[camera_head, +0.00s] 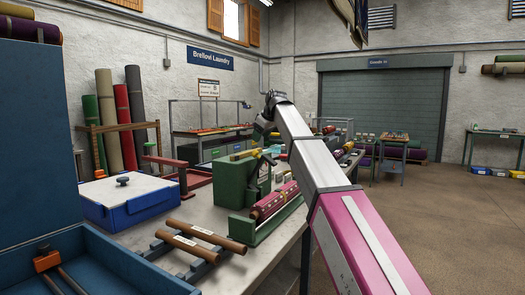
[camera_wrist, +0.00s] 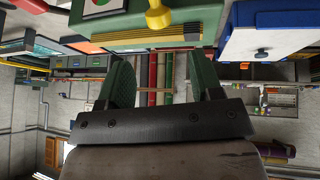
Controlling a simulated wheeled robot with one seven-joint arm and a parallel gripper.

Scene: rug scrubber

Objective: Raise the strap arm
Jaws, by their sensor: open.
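The green machine (camera_head: 242,180) stands on the table, with a long red roll (camera_head: 274,200) in a green trough in front of it. A yellow-ended bar (camera_head: 245,154) sits along its top; I cannot tell for certain whether this is the strap arm. In the head view my arm hides part of the machine's right side.
A blue box with a white lid (camera_head: 124,195) stands left of the machine. Two brown rolls (camera_head: 205,236) lie on a rack at the front. A red stand (camera_head: 183,178) is behind. A blue tray (camera_head: 80,250) fills the near left. Open floor lies to the right.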

